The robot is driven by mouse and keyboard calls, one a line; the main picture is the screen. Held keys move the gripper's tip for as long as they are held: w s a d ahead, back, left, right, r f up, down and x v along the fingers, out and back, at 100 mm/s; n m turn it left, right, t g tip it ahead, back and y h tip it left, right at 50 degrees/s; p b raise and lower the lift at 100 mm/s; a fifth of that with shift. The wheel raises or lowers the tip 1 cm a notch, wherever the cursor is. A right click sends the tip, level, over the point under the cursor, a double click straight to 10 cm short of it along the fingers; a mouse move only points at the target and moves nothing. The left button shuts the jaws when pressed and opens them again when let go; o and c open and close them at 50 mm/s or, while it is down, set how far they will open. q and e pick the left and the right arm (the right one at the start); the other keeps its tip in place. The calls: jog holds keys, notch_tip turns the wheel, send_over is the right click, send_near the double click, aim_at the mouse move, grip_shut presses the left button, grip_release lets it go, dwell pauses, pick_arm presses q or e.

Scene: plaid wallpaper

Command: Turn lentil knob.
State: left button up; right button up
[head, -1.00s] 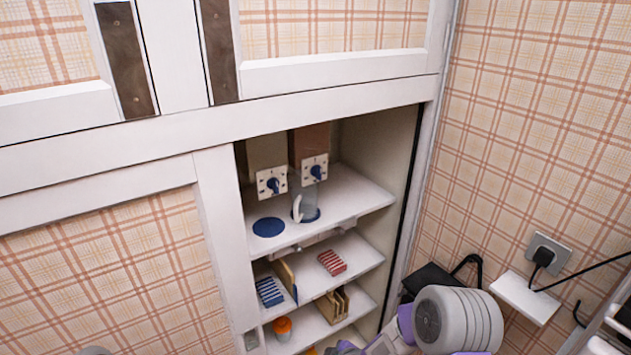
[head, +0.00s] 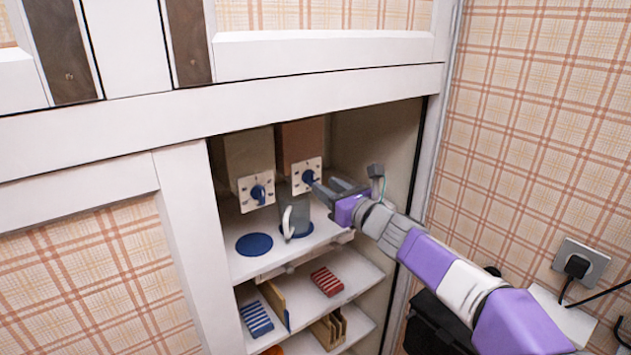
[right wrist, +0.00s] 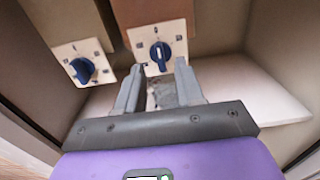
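Two dispensers, one grey-brown (head: 250,152) and one reddish-brown (head: 301,142), hang side by side in the cabinet. Each has a white plate with a blue knob: the left knob (head: 258,192) and the right knob (head: 309,177). I cannot read which is the lentil one. In the right wrist view, the right knob (right wrist: 161,54) lies just beyond and between my fingertips, and the left knob (right wrist: 83,70) is off to the left. My right gripper (head: 326,187) is open and empty, pointing at the right knob. Contact is unclear. My left gripper is out of view.
A translucent jug (head: 299,214) with a white handle stands below the right knob, partly covering a blue disc. Another blue disc (head: 254,245) lies bare on the shelf (head: 255,268). The cabinet's right side wall (head: 385,150) is close to my right arm.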

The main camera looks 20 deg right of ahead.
aim_at(315, 179)
jog(key=shift+p+x, duration=0.3)
jog(key=shift+x, duration=2.3)
jog(key=shift+c, duration=0.3)
grip_shut()
